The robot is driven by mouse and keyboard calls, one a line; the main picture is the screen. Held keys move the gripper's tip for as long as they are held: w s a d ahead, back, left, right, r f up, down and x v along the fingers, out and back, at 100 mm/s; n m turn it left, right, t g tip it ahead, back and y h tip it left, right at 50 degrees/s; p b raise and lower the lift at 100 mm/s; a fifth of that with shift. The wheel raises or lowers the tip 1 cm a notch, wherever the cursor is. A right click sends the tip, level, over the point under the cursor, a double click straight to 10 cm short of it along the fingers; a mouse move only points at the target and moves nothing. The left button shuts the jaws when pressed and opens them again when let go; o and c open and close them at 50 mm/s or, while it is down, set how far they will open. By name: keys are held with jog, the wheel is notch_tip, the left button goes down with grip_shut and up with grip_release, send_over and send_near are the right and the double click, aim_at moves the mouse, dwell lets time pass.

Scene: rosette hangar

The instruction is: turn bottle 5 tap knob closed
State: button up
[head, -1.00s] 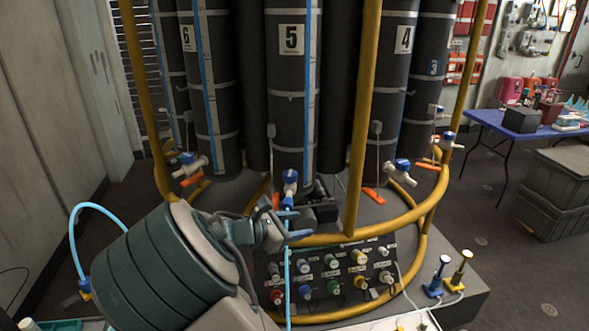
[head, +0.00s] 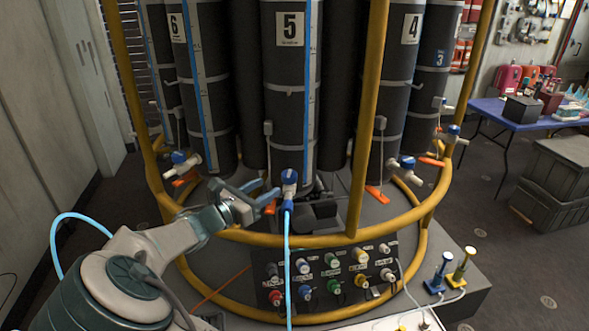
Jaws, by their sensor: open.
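Bottle 5 (head: 290,110) is a tall dark cylinder with a white "5" label, at the middle of the rosette. Its tap (head: 288,193) is white, with a blue knob (head: 289,176) on top and a light blue hose (head: 287,250) running down from it. My gripper (head: 270,195) is open, just left of the tap, with its fingers pointing right towards it. I cannot tell whether a fingertip touches the tap. Nothing is seen between the fingers.
A yellow tube ring (head: 300,241) runs around the bottles, with a yellow upright (head: 366,130) right of bottle 5. A panel of coloured connectors (head: 330,275) sits below. Taps of bottle 6 (head: 182,163) and bottle 4 (head: 402,168) stand to either side.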

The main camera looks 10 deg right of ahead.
aim_at(294, 172)
jog(key=p+x, duration=0.1)
jog(key=x, duration=1.1)
jog(key=shift+f, duration=0.1)
jog(key=c, duration=0.7)
